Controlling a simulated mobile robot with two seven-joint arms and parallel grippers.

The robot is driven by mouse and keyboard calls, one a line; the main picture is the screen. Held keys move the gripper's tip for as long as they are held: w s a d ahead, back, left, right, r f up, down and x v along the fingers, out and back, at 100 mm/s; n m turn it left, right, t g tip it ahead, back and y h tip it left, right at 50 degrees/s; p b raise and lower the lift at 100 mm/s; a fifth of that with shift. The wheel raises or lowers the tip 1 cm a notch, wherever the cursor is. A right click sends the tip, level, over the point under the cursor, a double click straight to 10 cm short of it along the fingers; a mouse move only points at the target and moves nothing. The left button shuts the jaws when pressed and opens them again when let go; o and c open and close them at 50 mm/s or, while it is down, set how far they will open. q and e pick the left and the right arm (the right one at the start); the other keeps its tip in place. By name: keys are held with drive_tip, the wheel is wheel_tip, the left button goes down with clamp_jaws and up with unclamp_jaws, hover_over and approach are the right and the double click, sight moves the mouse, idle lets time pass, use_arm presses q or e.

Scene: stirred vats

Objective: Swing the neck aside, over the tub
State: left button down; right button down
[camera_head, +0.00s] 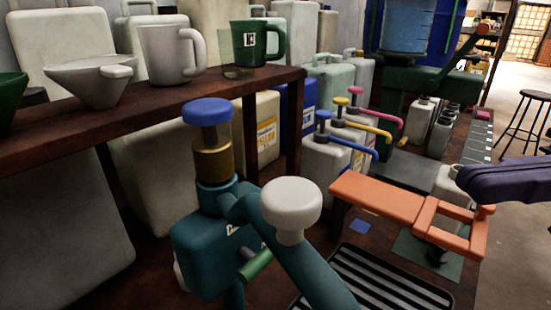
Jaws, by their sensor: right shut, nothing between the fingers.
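A teal neck (317,272) with a white round knob (291,203) on top runs from a teal body (198,255) toward the bottom edge, where its end is cut off. A brass collar (212,158) with a blue knob (206,112) stands upright on that body. I cannot make out which thing is the tub. My right gripper (437,252) is orange with dark tips, shut and empty, over the bench at right. It is apart from the neck and the white knob. My left gripper is out of view.
A black ribbed tray (385,281) lies beside the neck. A wooden shelf (140,120) with mugs and funnels crosses the left side. Several jugs with coloured pump spouts, including a yellow spout (365,128), stand behind. A stool (530,105) stands at far right on open floor.

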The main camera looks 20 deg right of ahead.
sight(320, 198)
use_arm(q)
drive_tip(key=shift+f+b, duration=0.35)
drive_tip(key=shift+b, duration=0.05)
use_arm(e)
drive_tip(key=x, duration=0.9)
drive_tip(key=shift+a, duration=0.25)
